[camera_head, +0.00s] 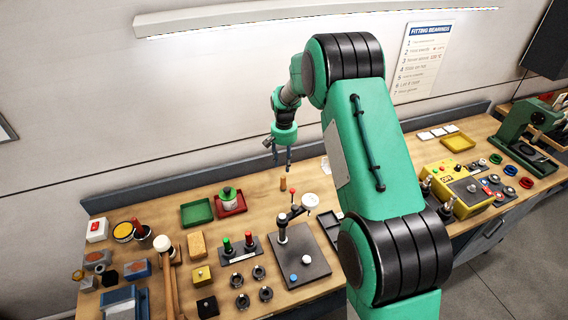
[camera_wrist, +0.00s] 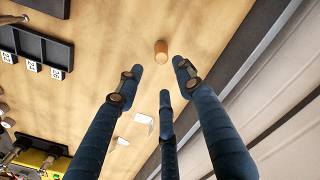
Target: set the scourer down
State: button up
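My gripper (camera_head: 289,162) hangs above the back of the wooden bench. In the wrist view its dark blue fingers (camera_wrist: 160,88) are spread wide with nothing between them. A small orange-brown cylinder (camera_wrist: 161,53) stands on the bench beyond the fingertips, apart from them. It also shows in the head view (camera_head: 283,184), just below my gripper. I cannot surely pick out the scourer; a tan, sponge-like block (camera_head: 197,244) lies on the left part of the bench, well away from my gripper.
A green tray (camera_head: 196,221) and a red tray (camera_head: 240,210) lie left of my gripper. A dial gauge stand (camera_head: 305,268) is in front. A mallet (camera_head: 168,275) and several small parts crowd the left end. Bare wood surrounds the cylinder. The wall is close behind.

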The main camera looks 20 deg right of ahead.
jog(key=shift+r, duration=0.15)
jog(key=shift+r, duration=0.3)
jog(key=s+a+r+n+t, duration=0.1)
jog(key=s+a+r, duration=0.2)
jog(key=s+r, duration=0.9)
jog(key=s+a+r+n+t, duration=0.15)
jog(key=s+a+r, duration=0.45)
jog(key=r, duration=1)
jog(key=s+a+r+n+t, duration=0.1)
jog(key=s+r, duration=0.1)
jog(key=s, duration=1.3)
jog(key=s+a+r+n+t, duration=0.1)
jog(key=s+r+t, duration=0.1)
jog(key=s, duration=1.3)
jog(key=shift+s+r, duration=0.15)
jog(key=shift+s, duration=0.2)
jog(key=shift+n, duration=0.25)
notch_tip(320, 180, down, 9)
jog(key=b, duration=0.9)
jog(key=shift+f, duration=0.2)
